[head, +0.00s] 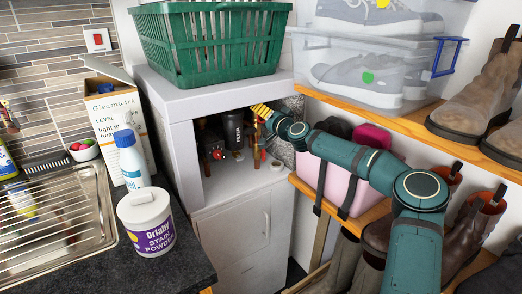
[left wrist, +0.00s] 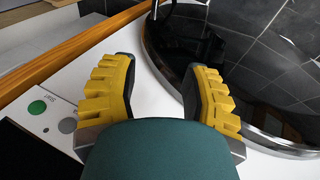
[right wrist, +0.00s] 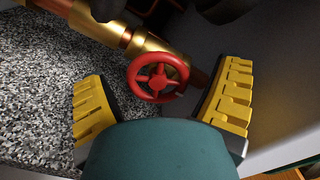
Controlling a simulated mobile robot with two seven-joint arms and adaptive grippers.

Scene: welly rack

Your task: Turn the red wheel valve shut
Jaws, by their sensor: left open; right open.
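The red wheel valve (right wrist: 157,78) shows in the right wrist view, mounted on a brass and copper pipe (right wrist: 125,38). My right gripper (right wrist: 163,105) is open, with the wheel ahead of it and between the lines of its two yellow fingers; the fingers look apart from the wheel. In the head view my right gripper (head: 262,110) reaches into the upper opening of the grey cabinet (head: 220,190), and the wheel cannot be made out for certain there. My left gripper (left wrist: 155,95) is open and empty, in front of a white appliance with a round dark glass door; it is outside the head view.
A green basket (head: 210,45) stands on the cabinet top, just above the opening. A black cylinder (head: 233,130) and pipes are inside. Shelves with a pink box (head: 345,185) and boots (head: 470,95) crowd my right arm. A tub (head: 147,225) stands on the left counter.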

